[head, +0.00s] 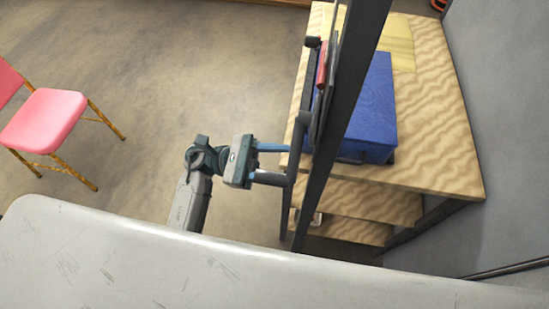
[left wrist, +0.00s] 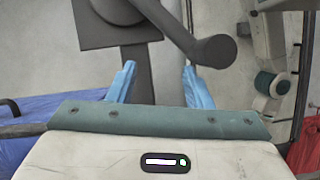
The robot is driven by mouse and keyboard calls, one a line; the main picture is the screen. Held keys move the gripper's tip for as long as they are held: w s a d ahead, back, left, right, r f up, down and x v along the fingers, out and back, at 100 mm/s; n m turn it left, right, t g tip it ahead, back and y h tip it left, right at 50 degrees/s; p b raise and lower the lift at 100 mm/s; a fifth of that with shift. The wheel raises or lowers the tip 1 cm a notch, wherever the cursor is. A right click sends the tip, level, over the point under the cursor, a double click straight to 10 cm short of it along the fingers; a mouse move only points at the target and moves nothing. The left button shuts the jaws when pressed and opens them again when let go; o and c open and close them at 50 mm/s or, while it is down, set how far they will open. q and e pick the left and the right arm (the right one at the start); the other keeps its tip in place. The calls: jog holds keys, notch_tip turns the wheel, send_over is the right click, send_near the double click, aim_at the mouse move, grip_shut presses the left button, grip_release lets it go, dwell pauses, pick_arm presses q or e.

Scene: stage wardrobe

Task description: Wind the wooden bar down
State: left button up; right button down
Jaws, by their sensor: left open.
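My left gripper (head: 285,164) is open in the head view, with its fingers pointing right at a dark upright frame post (head: 345,120). In the left wrist view the two blue fingers (left wrist: 160,80) stand apart. A dark grey crank arm (left wrist: 172,22) runs down to a rounded knob (left wrist: 215,51) close to the right fingertip. I cannot tell whether they touch. A square dark plate (left wrist: 100,20) is at the crank's left. The gripper is not closed on the crank. I cannot make out the wooden bar in either view. My right gripper is not in view.
A blue box (head: 370,115) sits on wood-grained steps (head: 440,130) behind the post. A red item (head: 322,65) is on the frame. A pink folding chair (head: 45,120) stands at the left. A pale worn surface (head: 150,260) fills the front. Floor (head: 190,80) is clear between.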

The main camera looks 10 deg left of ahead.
pick_arm(q)
jog(key=shift+a, duration=0.15)
jog(key=shift+c, duration=0.3)
grip_shut()
dwell(0.8)
jog(key=shift+o, duration=0.3)
grip_release()
jog(key=shift+f, duration=0.15)
